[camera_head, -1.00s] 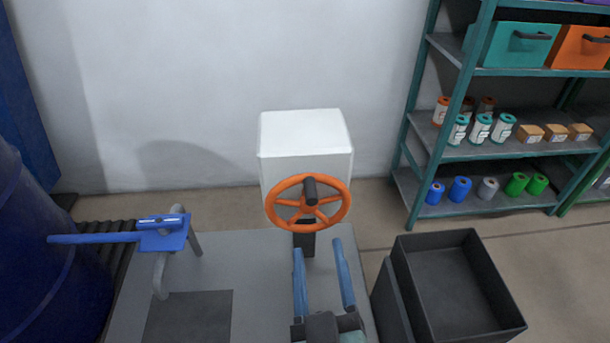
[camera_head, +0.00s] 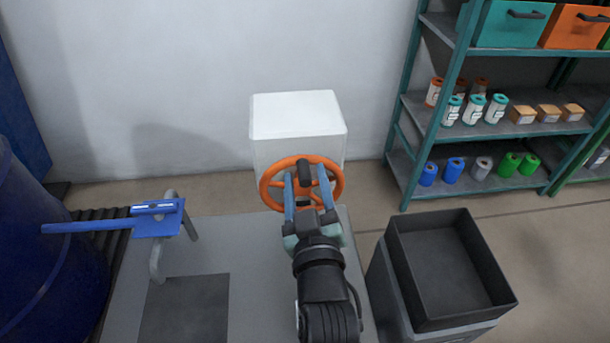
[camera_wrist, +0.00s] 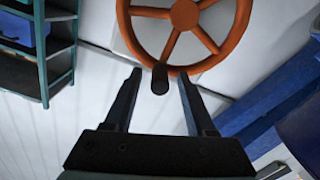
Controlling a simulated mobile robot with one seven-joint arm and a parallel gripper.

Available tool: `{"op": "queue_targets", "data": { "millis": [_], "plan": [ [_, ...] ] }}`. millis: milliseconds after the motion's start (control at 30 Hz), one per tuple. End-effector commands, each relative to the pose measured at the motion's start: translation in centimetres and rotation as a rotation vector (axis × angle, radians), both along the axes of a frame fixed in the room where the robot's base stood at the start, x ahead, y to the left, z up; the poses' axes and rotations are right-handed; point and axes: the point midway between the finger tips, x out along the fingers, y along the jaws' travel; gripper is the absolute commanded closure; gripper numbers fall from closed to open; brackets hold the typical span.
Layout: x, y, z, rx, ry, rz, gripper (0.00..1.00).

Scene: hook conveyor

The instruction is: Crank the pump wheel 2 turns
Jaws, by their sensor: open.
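The orange pump wheel (camera_head: 268,189) with spokes stands in front of a white box (camera_head: 298,115) at the back of the grey bench. Its dark crank handle (camera_head: 304,172) sticks out toward me near the wheel's top. My gripper (camera_head: 306,172) is open, with its blue fingers pointing at the wheel, one on each side of the handle in the head view. In the wrist view, the handle (camera_wrist: 160,79) shows at the wheel's rim (camera_wrist: 228,45), between and just beyond the fingertips (camera_wrist: 160,75). I cannot tell whether the fingertips reach past the handle's end.
A black open bin (camera_head: 450,322) is at the right. A stocked shelf (camera_head: 440,160) stands at the back right. A blue drum (camera_head: 50,270) is at the far left.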

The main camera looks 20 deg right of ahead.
Motion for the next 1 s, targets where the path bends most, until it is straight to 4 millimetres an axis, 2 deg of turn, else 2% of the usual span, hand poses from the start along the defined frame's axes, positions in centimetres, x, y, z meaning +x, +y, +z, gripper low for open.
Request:
{"op": "queue_targets", "data": {
  "millis": [167, 467, 767, 1000],
  "plan": [
    [0.99, -0.30, 0.06, 0.000, -0.001, -0.001, 0.44],
    [1.10, -0.31, 0.01, 0.000, 0.000, 0.000, 0.44],
    [1.08, -0.30, 0.03, 0.000, 0.000, 0.000, 0.98],
    [1.07, -0.30, 0.03, 0.000, 0.000, 0.000, 1.00]
  ]
}}
